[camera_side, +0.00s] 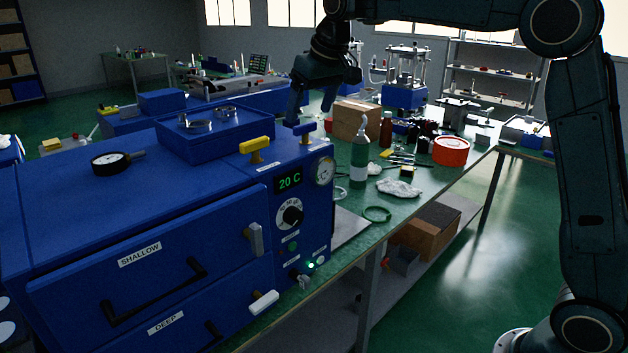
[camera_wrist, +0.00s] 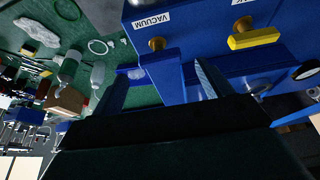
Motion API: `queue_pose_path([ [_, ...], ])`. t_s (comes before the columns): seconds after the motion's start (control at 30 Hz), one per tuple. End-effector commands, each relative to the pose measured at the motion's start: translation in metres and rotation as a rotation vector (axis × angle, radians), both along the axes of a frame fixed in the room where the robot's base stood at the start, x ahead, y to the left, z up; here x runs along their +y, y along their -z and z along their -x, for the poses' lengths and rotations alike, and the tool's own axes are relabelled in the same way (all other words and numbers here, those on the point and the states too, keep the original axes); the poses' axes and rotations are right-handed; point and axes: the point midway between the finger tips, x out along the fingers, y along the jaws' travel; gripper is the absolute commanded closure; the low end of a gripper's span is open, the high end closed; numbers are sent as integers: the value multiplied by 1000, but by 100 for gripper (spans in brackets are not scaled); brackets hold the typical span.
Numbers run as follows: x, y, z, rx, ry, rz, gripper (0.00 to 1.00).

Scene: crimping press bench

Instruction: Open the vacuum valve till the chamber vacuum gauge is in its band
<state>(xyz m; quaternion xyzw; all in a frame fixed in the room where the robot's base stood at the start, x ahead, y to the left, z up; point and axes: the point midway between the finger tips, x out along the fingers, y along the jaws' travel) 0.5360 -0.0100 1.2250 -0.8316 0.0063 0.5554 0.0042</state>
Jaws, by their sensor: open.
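The blue vacuum valve handle (camera_side: 304,128) stands on top of the blue oven-like cabinet (camera_side: 215,215), at its right end. In the wrist view the handle (camera_wrist: 167,76) is a blue bar by a brass stem, near the upside-down VACUUM label. My gripper (camera_side: 309,112) is open and pointing down just above the handle. In the wrist view its fingers (camera_wrist: 160,72) stand on either side of the handle; contact cannot be told. The round white gauge (camera_side: 324,171) is on the cabinet front below the handle. Its needle and band are too small to read.
A yellow valve handle (camera_side: 257,149) stands to the left of the blue one. A black gauge (camera_side: 111,161) lies farther left on the cabinet top. A green bottle (camera_side: 359,158), a white cloth (camera_side: 399,188) and a red tin (camera_side: 450,150) are on the bench to the right.

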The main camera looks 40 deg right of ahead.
Motion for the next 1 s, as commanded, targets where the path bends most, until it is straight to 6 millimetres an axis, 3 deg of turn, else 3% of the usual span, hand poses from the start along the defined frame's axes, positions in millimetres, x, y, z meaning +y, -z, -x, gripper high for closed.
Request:
queue_pose_path([
  [0.53,0,-82,33,-4,1,0,22],
  [0.73,0,-94,39,-2,1,0,22],
  [1.0,1,-96,40,-1,1,0,22],
])
